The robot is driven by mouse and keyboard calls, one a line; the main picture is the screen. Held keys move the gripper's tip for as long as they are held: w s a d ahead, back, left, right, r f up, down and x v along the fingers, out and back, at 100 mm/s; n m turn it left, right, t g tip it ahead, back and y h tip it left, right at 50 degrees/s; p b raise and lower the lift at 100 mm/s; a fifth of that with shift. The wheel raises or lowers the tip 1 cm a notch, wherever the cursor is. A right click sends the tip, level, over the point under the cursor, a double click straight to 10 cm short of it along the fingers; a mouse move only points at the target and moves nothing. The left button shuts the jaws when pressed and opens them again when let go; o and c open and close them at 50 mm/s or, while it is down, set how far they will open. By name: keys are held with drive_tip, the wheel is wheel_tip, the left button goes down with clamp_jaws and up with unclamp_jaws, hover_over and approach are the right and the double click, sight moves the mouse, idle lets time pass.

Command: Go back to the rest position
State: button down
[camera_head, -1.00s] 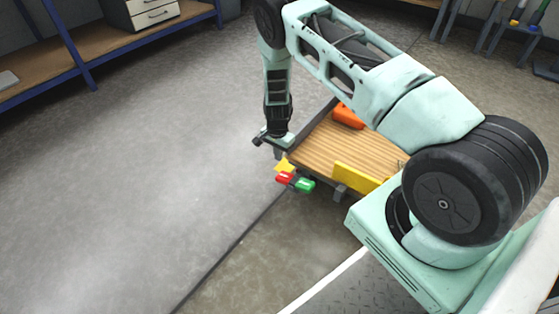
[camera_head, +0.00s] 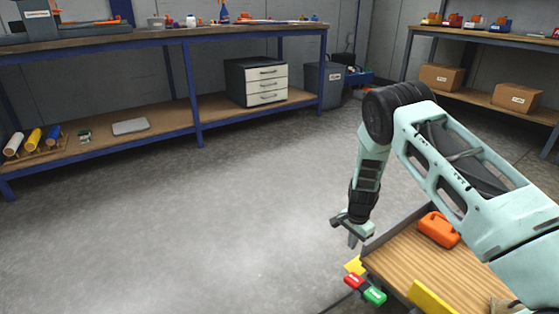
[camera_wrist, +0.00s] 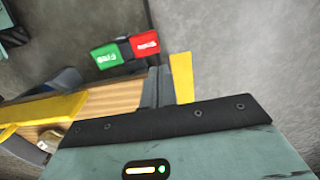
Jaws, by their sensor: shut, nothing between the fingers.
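My gripper (camera_head: 352,236) hangs down from my arm at the left edge of a wooden-topped tray (camera_head: 415,262). Its fingers are shut with nothing between them. In the wrist view the gripper's body fills the lower part, and its fingertips do not show clearly. Just below the gripper in the head view are a yellow piece (camera_head: 354,265), a red block (camera_head: 354,282) and a green block (camera_head: 375,297) at the tray's corner. The green block (camera_wrist: 107,56), red block (camera_wrist: 145,43) and yellow piece (camera_wrist: 182,78) also show in the wrist view.
An orange canister (camera_head: 438,229) and a yellow bar (camera_head: 432,299) are on the tray. A long workbench (camera_head: 150,42) with a drawer unit (camera_head: 256,82) stands at the back left. A shelf with cardboard boxes (camera_head: 440,77) is at the back right. The grey floor between is clear.

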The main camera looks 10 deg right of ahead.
drive_tip(key=s+a+r+n+y, duration=0.1)
drive_tip(key=s+a+r+n, duration=0.45)
drive_tip(key=a+r, duration=0.65)
drive_tip(key=s+a+r+n+y, duration=0.1)
drive_tip(key=s+a+r+n, duration=0.45)
drive_tip(key=a+r, duration=0.65)
drive_tip(key=s+a+r+n+h, duration=0.1)
drive_tip(key=s+r+n, duration=0.45)
drive_tip(key=s, duration=0.65)
drive_tip(key=s+r+n, duration=0.5)
drive_tip(key=s+r, duration=0.1)
drive_tip(key=s, duration=0.6)
wheel_tip(320, 180, up, 38)
drive_tip(key=p, duration=3.8)
drive_tip(key=shift+w+a+f, duration=0.15)
drive_tip(key=shift+w, duration=0.05)
